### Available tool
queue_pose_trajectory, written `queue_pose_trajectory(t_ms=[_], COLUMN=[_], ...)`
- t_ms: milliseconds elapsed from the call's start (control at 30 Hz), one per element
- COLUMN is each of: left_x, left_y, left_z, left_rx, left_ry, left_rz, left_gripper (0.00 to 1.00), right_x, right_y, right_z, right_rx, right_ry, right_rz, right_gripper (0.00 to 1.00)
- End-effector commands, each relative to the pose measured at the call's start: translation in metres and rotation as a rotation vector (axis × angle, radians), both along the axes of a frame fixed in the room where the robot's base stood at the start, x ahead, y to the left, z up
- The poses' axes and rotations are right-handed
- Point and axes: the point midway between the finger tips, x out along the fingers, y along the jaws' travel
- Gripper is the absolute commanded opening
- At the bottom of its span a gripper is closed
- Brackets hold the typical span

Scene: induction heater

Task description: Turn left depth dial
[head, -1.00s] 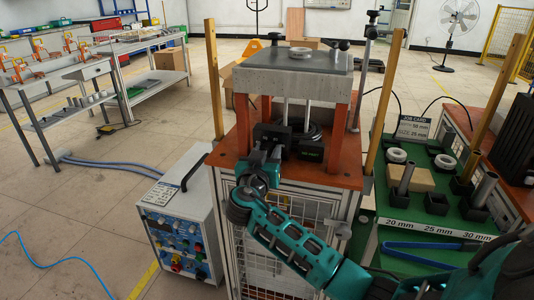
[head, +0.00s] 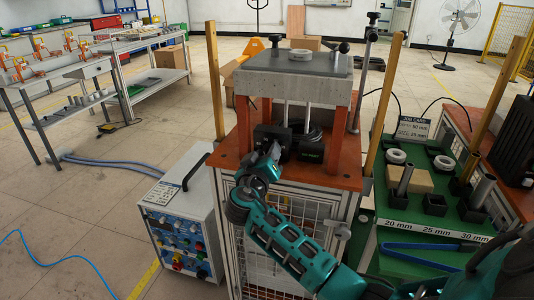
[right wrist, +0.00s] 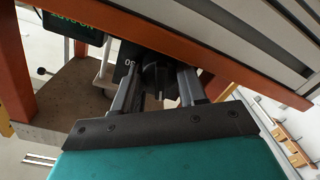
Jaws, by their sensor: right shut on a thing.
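My right gripper (head: 272,153) reaches in from the lower right to the front of the press, at a black box (head: 265,134) under the grey top. In the right wrist view its two grey fingers (right wrist: 160,90) stand on either side of a black dial (right wrist: 158,74) and are shut on it. Pale scale marks show on the dark face beside the dial. In the head view the dial is hidden by the gripper. A second black box with a green readout (head: 310,149) sits to the right; the readout also shows in the right wrist view (right wrist: 72,24). My left gripper is out of view.
Orange-red posts (head: 340,124) flank the dial area under the grey slab (head: 295,85). A control unit (head: 180,222) stands on the floor at left. A green table (head: 392,210) with several black holders, grey cylinders and blue tongs (head: 432,246) is at right.

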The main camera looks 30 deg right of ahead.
Motion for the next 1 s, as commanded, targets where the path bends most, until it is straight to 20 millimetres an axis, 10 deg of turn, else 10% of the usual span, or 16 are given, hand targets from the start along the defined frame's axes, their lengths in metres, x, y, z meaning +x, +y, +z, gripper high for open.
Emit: queue_pose_trajectory(t_ms=[500, 533, 600, 1000], left_x=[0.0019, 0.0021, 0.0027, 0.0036], left_y=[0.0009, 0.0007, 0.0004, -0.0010], left_z=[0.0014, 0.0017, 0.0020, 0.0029], left_rx=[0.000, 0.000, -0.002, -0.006], left_ry=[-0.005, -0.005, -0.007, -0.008], left_rz=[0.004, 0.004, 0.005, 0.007], left_gripper=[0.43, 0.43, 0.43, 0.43], right_x=[0.0006, 0.0005, 0.0005, -0.0063], right_y=[-0.0004, -0.0005, -0.0005, 0.0080], right_z=[0.0015, 0.0015, 0.0015, 0.0001], right_rx=[-0.019, -0.019, -0.019, -0.017], right_ry=[0.017, 0.017, 0.017, 0.019], right_rz=[0.001, 0.001, 0.001, 0.003], right_gripper=[0.11, 0.43, 0.50, 0.52])
